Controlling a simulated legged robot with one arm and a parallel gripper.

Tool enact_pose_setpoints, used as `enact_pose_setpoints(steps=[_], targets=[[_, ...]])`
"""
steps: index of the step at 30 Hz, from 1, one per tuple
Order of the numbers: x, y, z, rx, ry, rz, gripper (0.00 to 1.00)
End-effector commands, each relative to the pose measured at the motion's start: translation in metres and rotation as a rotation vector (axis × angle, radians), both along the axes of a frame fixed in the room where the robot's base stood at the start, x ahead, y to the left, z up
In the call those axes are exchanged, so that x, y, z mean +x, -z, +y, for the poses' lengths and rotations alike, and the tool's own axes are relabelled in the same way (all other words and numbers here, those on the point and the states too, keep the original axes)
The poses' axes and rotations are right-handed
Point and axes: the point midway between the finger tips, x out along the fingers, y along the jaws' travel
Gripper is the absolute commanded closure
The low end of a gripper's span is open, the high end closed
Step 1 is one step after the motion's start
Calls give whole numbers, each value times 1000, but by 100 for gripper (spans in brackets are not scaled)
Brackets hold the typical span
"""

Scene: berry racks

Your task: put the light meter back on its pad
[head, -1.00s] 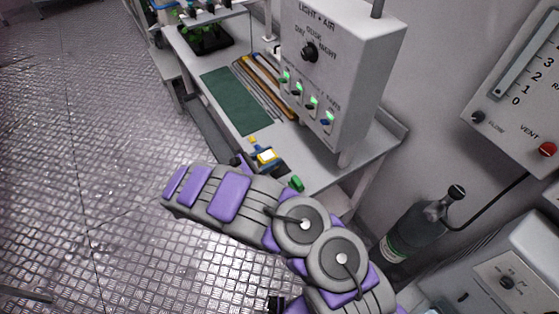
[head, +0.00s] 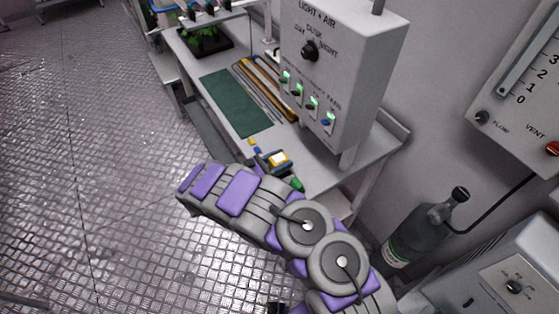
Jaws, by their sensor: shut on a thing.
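The light meter (head: 278,158), a small blue body with a bright yellow-framed face, shows at the near end of the white bench, just beyond my forearm. My gripper (head: 262,163) is mostly hidden behind my grey and purple arm. It is at the meter and is shut on it. Whether the meter touches the bench top is hard to tell. The meter's pad cannot be made out for certain; a dark patch shows beside and under the meter, partly covered.
A green mat (head: 237,101) lies on the bench (head: 326,166), with rods (head: 268,88) beside it. A small blue and yellow item (head: 253,143) and a green item (head: 297,184) lie near the meter. A control box (head: 338,75) stands behind. A dark bottle (head: 420,235) is at right.

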Motion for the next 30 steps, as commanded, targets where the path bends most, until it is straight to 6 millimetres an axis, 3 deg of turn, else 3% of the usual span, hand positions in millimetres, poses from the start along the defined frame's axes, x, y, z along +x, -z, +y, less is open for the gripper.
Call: enact_pose_setpoints(steps=[2, 3, 10, 20, 30], targets=[[0, 3, 0, -1, 0, 0, 91], [0, 3, 0, -1, 0, 0, 47], [0, 3, 1, -2, 0, 1, 26], [-1, -2, 2, -1, 0, 1, 26], [-35, -1, 53, 1, -3, 3, 26]])
